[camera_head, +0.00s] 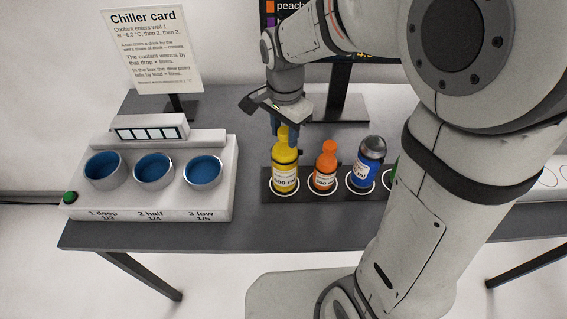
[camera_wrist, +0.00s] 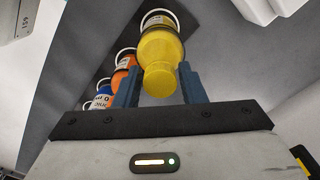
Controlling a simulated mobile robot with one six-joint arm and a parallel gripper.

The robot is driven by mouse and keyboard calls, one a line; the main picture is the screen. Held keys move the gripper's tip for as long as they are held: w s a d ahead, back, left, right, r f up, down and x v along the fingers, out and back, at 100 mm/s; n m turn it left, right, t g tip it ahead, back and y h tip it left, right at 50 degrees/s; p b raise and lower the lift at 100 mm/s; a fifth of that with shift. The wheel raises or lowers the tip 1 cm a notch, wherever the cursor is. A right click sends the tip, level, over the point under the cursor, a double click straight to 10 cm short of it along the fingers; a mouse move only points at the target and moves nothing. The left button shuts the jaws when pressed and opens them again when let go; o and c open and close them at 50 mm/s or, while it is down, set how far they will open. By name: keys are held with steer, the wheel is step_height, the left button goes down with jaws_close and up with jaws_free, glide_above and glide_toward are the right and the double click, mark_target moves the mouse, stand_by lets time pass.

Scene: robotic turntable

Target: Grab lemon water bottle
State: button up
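The yellow bottle (camera_head: 285,171) stands upright in a white ring at the left end of the dark strip; I take it as the lemon one, though its label name is not readable. My gripper (camera_head: 285,128) is right above it, fingers pointing down around its cap. In the wrist view, the yellow bottle (camera_wrist: 161,62) has its cap between the two blue fingers of my gripper (camera_wrist: 158,85). A gap shows beside the left finger, and the right finger is close to the cap; the fingers look open. Contact is not clear.
An orange bottle (camera_head: 325,168) and a blue bottle (camera_head: 366,165) stand to the right in the row. My arm hides part of a green item (camera_head: 391,176). A white chiller (camera_head: 150,200) with three wells stands left. A sign (camera_head: 153,50) stands behind.

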jaws_close()
stand_by(1.0)
